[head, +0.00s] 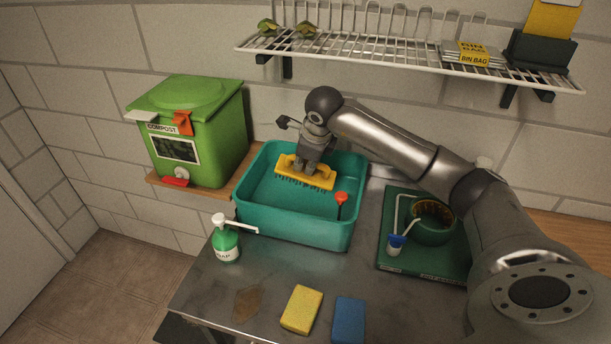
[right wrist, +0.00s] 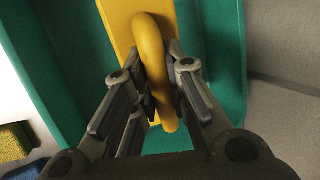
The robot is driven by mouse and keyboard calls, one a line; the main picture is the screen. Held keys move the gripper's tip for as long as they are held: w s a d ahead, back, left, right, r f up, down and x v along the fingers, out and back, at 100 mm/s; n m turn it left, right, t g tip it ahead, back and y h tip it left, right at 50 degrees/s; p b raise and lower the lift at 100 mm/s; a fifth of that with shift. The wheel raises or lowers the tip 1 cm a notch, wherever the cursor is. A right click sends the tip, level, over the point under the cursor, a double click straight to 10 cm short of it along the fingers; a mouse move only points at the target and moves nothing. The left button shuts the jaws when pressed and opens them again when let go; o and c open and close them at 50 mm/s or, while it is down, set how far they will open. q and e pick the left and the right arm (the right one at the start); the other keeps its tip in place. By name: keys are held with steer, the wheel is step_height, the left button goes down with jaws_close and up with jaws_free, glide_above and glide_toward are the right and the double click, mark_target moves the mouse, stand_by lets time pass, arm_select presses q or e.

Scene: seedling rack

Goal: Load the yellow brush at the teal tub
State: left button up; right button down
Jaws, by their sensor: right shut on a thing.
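The yellow brush (head: 304,171) has a flat yellow block with dark bristles pointing down. It is inside or just above the open teal tub (head: 298,226) on the metal counter. My right gripper (head: 305,168) is shut on the brush's handle from above. In the right wrist view the gripper (right wrist: 155,100) grips the curved yellow handle (right wrist: 149,50), with the teal tub wall (right wrist: 231,50) beside it. Whether the bristles touch the tub's floor or any liquid cannot be told. My left gripper is not in view.
A red-topped stick (head: 341,198) stands at the tub's front right. A green soap bottle (head: 226,240) stands front left. A yellow sponge (head: 302,309) and blue sponge (head: 348,319) lie in front. A green compost bin (head: 190,130) is left; a wire shelf (head: 400,57) hangs above.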

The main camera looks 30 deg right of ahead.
steer(key=shift+r+p, duration=2.15)
steer(key=shift+r, duration=1.8)
steer(key=shift+r, duration=0.1)
step_height(320, 180, up, 4)
steer(key=shift+f+p, duration=0.1)
steer(key=shift+p, duration=1.05)
steer(key=shift+s+f, duration=0.1)
